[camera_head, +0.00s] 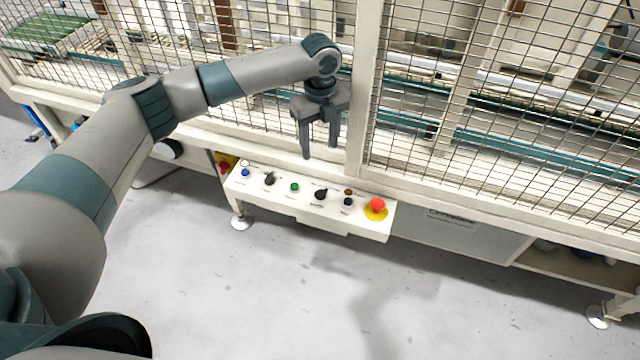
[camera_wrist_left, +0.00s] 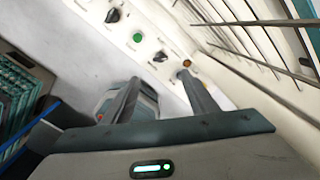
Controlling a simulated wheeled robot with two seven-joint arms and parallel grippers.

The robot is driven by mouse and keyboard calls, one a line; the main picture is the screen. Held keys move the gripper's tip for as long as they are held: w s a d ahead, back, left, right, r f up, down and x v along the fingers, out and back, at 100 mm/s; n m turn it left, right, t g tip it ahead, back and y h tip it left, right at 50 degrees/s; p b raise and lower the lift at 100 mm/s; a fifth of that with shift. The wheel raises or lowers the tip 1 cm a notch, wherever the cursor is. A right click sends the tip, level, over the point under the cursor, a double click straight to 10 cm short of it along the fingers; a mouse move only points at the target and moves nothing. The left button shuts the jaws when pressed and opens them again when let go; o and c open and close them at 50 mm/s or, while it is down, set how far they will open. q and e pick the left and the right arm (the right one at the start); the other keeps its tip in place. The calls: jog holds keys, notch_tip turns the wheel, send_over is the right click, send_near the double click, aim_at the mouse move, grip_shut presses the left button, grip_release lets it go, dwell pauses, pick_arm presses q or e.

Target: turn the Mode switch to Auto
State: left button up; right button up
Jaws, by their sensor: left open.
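The white control panel (camera_head: 300,212) carries two black rotary switches, one left of the green button (camera_head: 270,178) and one right of it (camera_head: 321,193). Their labels are too small to read, so I cannot tell which is Mode or where it points. My left gripper (camera_head: 320,150) is open and empty, fingers pointing down, above and behind the right-hand part of the panel. In the left wrist view, the right-hand black switch (camera_wrist_left: 160,56) shows between the two fingers, beyond their tips, and the other switch (camera_wrist_left: 113,15) is further up. No contact is visible. My right gripper is not in view.
A red emergency stop (camera_head: 376,206) on a yellow base sits at the panel's right end. A blue button (camera_head: 245,173) is near its left end. A wire mesh fence (camera_head: 500,110) and its white post (camera_head: 362,90) stand close behind the gripper. The floor in front is clear.

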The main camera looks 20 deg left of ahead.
pick_arm(q)
jog(key=p, duration=0.2)
send_over(321, 193)
jog(key=f, duration=1.2)
jog(key=shift+w+a+f, duration=0.15)
jog(key=shift+w+a, duration=0.15)
jog(key=shift+w, duration=0.1)
notch_tip(321, 193, down, 3)
jog(key=shift+f+p, duration=0.1)
jog(key=shift+p, duration=0.3)
jog(key=shift+f, duration=0.45)
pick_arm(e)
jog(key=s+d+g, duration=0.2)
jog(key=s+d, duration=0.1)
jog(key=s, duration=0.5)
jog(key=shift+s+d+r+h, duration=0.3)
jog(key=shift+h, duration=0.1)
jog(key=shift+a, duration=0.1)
pick_arm(q)
jog(key=shift+c, duration=0.7)
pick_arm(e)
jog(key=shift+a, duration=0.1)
pick_arm(q)
jog(key=c, duration=0.9)
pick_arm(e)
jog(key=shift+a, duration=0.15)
